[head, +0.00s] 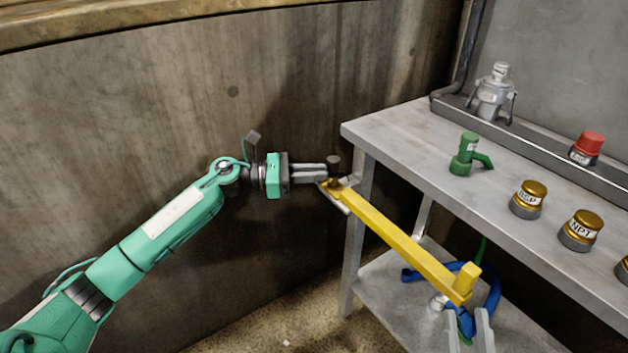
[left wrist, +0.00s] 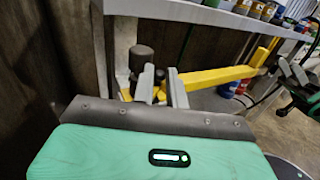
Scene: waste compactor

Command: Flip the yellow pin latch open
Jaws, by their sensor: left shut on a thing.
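The yellow pin latch (head: 400,238) is a long bar running from the table's near-left leg down to the right, with an upturned block at its far end. A dark cylindrical knob (head: 333,164) stands at its left end. My left gripper (head: 328,174) is shut on the latch's left end, beside the knob. The latch (left wrist: 215,77) and knob (left wrist: 142,58) also show in the left wrist view, with my left fingers (left wrist: 162,88) in front; the exact contact is partly hidden. My right gripper (head: 468,318) shows only its two fingertips, apart, below the bar's far end.
A grey metal table (head: 400,130) carries a green fitting (head: 465,158), gold-topped caps (head: 528,199), a red-topped cap (head: 586,148) and a silver coupling (head: 494,92). A blue hose (head: 490,298) lies on the lower shelf. A tall wall (head: 130,110) stands behind my left arm.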

